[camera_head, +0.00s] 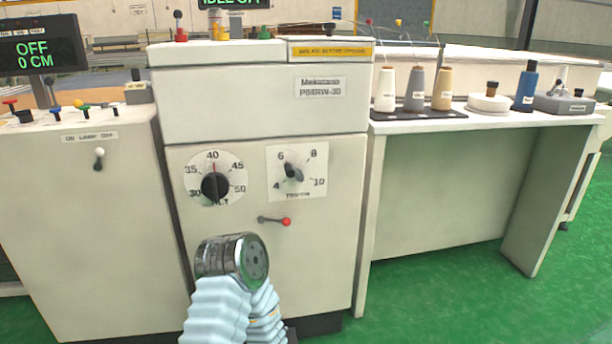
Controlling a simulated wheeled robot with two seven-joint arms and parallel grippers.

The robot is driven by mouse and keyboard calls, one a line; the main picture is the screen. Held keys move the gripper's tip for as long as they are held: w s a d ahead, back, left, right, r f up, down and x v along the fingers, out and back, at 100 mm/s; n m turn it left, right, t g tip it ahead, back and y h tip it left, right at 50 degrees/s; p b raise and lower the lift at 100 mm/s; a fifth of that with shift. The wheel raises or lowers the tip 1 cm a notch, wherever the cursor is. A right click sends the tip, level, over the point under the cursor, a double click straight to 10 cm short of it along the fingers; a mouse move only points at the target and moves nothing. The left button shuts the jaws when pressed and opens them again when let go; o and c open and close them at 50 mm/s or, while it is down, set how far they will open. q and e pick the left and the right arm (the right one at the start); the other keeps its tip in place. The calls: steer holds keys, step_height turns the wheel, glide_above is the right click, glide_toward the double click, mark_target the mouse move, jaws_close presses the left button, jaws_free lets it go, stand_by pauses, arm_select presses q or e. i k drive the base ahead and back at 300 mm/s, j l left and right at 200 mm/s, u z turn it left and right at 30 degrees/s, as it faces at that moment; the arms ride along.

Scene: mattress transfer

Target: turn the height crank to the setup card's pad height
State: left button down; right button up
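A small crank with a red knob (286,221) sticks out of the white machine front (318,255), below two dials. Its arm lies about level, with the red knob at the right end. I cannot tell whether this is the height crank. The left dial (233,172) runs from 30 to 50, with a red line near 40. The right dial (311,188) runs from 4 to 10. A dark screen (38,48) at top left reads "OFF" and "0 CM". I cannot make out a setup card. Neither gripper's fingers show.
My arm, with a pale blue sleeve and silver joint, rises at bottom centre before the machine. A side table (440,126) at right carries thread cones (416,92) and a blue bottle-shaped item (526,90). A cabinet (95,220) with a switch stands left. Green floor is clear at right.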

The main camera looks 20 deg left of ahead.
mark_target(291, 172)
steer(key=u, duration=0.9)
steer(key=k+j, duration=0.05)
